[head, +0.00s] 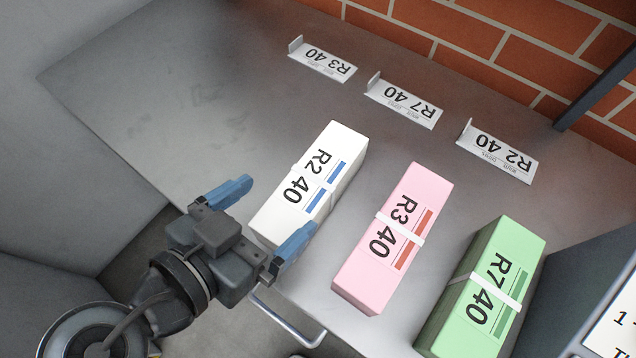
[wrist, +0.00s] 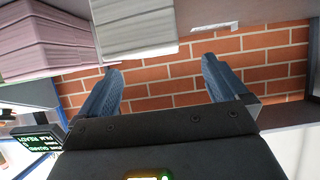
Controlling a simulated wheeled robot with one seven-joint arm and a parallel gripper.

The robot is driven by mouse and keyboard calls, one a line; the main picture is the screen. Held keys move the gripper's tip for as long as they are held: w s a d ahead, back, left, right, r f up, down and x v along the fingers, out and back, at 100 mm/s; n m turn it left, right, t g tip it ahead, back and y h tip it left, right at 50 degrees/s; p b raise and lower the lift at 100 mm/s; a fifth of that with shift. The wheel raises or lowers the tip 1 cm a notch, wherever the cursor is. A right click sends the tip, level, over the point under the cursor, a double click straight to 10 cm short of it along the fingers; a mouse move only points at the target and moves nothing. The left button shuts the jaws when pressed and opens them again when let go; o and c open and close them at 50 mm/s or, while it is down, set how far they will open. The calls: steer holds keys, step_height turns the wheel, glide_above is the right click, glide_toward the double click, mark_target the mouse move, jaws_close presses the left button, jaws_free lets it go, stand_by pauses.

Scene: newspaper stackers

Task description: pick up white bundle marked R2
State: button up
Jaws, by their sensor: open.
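The white bundle marked R2 40 (head: 318,180) lies on the grey metal table, long side running away from me, with a white strap and blue bars on top. My gripper (head: 281,204) is open, its two blue fingers spread at the bundle's near end. In the head view one finger appears on each side of that end; I cannot tell whether they touch it. In the wrist view the white bundle (wrist: 135,28) is at the top, beyond the open fingers (wrist: 162,65) and left of their middle. Nothing is held.
A pink bundle marked R3 40 (head: 395,238) lies right of the white one, with a gap between. A green bundle marked R7 40 (head: 488,285) lies farther right. Label holders R3 (head: 322,60), R7 (head: 403,102) and R2 (head: 498,152) stand behind. The table's left is bare.

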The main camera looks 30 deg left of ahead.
mark_target(306, 186)
steer(key=shift+d+p+x, duration=0.25)
steer(key=shift+p+x, duration=0.05)
steer(key=shift+x, duration=1.45)
steer(key=shift+d+p+x, duration=0.2)
steer(key=shift+p+x, duration=0.1)
steer(key=shift+x, duration=1.5)
steer(key=shift+r, duration=0.1)
steer(key=shift+c, duration=0.5)
jaws_close()
steer(key=shift+r, duration=0.1)
